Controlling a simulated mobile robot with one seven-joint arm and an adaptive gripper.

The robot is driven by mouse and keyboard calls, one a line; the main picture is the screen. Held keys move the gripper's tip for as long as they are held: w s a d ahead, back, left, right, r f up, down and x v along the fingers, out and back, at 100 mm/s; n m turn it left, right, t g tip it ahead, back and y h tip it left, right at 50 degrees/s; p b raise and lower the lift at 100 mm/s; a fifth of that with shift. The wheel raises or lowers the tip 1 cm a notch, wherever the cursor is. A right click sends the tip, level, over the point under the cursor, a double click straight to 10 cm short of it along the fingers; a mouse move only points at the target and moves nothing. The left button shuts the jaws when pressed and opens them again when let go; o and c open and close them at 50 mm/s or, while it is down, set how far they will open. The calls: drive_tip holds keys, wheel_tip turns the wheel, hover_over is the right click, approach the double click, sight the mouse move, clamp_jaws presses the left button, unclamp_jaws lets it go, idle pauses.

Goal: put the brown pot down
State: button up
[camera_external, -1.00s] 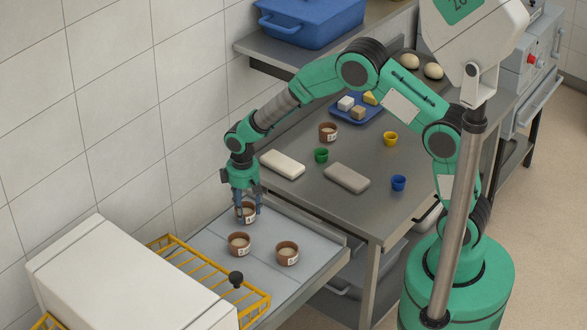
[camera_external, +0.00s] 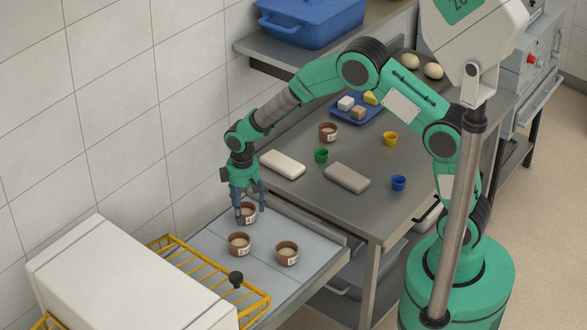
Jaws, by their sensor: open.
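A brown pot (camera_external: 248,214) with a white label and pale contents stands upright on the grey board (camera_external: 300,262) near its far left corner. My gripper (camera_external: 249,213) is open with its fingers around this pot, pointing down; one finger partly hides it. Two similar brown pots stand on the same board in front of it, one at the left (camera_external: 239,244) and one at the right (camera_external: 287,253). Another brown pot (camera_external: 328,132) stands on the steel table behind.
A white box (camera_external: 130,275) and a yellow wire rack (camera_external: 190,262) border the board at the front left. The steel table (camera_external: 370,205) holds a white block (camera_external: 282,164), a grey block (camera_external: 346,178), green (camera_external: 321,155), blue (camera_external: 398,183) and yellow (camera_external: 390,139) cups. A tiled wall (camera_external: 120,110) is close at left.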

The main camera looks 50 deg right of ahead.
wheel_tip(320, 180, up, 12)
drive_tip(key=p, duration=0.1)
idle(0.5)
drive_tip(key=shift+f, duration=0.1)
idle(0.5)
wheel_tip(320, 180, up, 14)
drive_tip(key=m+t, duration=0.1)
hover_over(246, 207)
drive_tip(key=s+d, duration=0.5)
drive_tip(key=s, duration=0.2)
drive_tip(key=s+d+r+m+t, duration=0.1)
drive_tip(key=s+d+r+t, duration=0.15)
drive_tip(key=s+r, duration=0.6)
drive_tip(key=s+d+r+m+t, duration=0.1)
drive_tip(key=s+d+r, duration=0.1)
drive_tip(key=s, duration=1)
drive_tip(key=s+d+r+m+t, duration=0.1)
drive_tip(key=s+d+r, duration=0.2)
drive_tip(key=s, duration=0.9)
drive_tip(key=shift+d+m, duration=0.3)
drive_tip(key=shift+d, duration=0.15)
